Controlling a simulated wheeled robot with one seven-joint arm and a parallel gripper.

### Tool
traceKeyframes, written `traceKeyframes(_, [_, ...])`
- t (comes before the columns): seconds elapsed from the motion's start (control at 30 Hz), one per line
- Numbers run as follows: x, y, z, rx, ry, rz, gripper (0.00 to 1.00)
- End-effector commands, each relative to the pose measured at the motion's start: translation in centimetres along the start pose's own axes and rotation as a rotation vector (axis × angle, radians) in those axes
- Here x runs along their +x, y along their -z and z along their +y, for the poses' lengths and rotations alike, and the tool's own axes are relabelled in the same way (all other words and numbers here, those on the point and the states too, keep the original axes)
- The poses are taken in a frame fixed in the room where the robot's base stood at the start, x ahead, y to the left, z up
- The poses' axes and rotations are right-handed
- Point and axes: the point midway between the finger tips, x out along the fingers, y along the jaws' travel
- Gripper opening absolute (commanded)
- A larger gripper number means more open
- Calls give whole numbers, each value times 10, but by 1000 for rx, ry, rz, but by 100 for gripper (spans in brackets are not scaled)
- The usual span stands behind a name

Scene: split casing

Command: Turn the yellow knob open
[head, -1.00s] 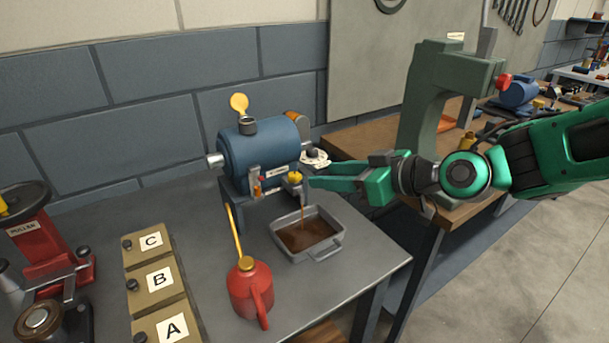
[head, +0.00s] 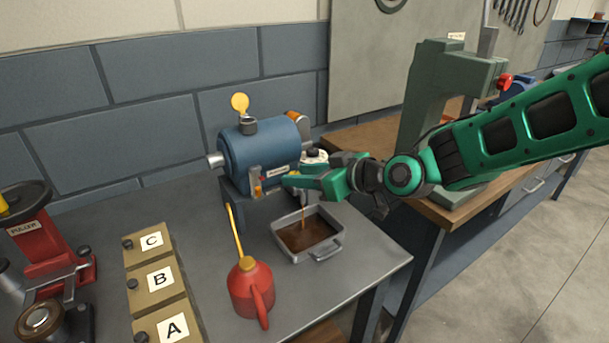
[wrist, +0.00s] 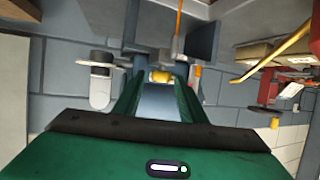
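The yellow knob (wrist: 160,76) shows in the wrist view between the tips of my gripper (wrist: 160,82), with a small gap on each side. In the head view only a bit of yellow shows, since my gripper (head: 290,181) covers the knob and its valve at the front of the blue casing (head: 262,148). The fingers are apart. Brown liquid (head: 303,215) runs in a thin stream from below the valve into the grey tray (head: 341,240).
A red oil can (head: 250,290) with a long yellow spout stands left of the tray. Boxes marked A, B and C (head: 158,275) and a red puller (head: 40,245) are at left. A green press (head: 425,110) stands on the wooden bench at right.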

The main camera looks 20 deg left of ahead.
Motion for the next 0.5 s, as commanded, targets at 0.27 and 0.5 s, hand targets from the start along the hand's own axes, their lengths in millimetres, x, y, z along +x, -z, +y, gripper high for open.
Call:
traceKeyframes(0.27, [0,0,1,0,-1,0,2])
traceKeyframes(0.5, [-1,0,5,-16,38,0,2])
